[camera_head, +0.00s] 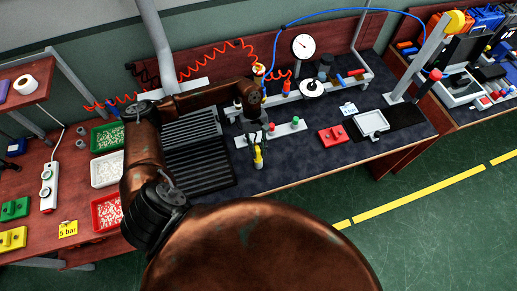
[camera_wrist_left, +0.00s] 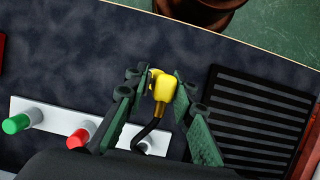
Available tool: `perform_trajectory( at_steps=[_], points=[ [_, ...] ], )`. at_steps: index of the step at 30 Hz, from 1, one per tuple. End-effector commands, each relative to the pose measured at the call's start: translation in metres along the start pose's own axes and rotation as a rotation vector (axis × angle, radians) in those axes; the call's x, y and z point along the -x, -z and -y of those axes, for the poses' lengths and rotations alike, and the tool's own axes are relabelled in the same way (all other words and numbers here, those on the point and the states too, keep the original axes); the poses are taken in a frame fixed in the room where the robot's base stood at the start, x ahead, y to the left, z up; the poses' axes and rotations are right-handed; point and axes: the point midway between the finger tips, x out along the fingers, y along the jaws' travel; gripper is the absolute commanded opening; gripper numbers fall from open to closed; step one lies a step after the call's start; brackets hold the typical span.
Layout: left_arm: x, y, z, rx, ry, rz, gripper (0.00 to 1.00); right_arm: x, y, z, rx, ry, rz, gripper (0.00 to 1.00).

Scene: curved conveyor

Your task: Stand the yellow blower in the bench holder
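The yellow blower (camera_head: 258,158) is near the bench's front edge, by the right side of the black slatted panel. In the left wrist view the blower (camera_wrist_left: 162,85) has a brass nozzle and a dark hose, and lies between the fingertips. My left gripper (camera_head: 256,142) appears shut on it, with a pad against each side; its height above the bench is hard to judge. The same gripper (camera_wrist_left: 162,80) has dark green fingers. A white strip (camera_head: 284,132) with red and green knobs lies beside it. I cannot clearly identify the bench holder. My right gripper is out of view.
The black slatted panel (camera_head: 190,158) is left of the gripper. A red block (camera_head: 332,135) and a white tray (camera_head: 371,123) lie to the right. A gauge (camera_head: 304,46) and coiled red hose (camera_head: 215,57) are behind.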

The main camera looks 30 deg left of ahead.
Motion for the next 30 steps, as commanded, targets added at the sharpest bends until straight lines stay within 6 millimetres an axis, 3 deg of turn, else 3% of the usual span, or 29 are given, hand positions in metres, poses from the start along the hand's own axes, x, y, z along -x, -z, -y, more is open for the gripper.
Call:
perform_trajectory(
  at_steps=[8, 19, 23, 30],
  points=[
    [0.001, 0.0, 0.0, 0.0, 0.0, 0.0, 0.39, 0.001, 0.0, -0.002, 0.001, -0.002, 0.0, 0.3],
    [0.006, 0.0, 0.0, 0.0, 0.0, -0.001, 0.39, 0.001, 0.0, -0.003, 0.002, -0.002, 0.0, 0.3],
    [0.025, 0.001, 0.0, 0.0, -0.001, -0.003, 0.39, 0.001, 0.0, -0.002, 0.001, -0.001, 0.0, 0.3],
    [0.076, 0.001, 0.0, 0.0, -0.002, -0.004, 0.39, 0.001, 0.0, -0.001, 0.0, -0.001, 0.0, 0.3]
  ],
)
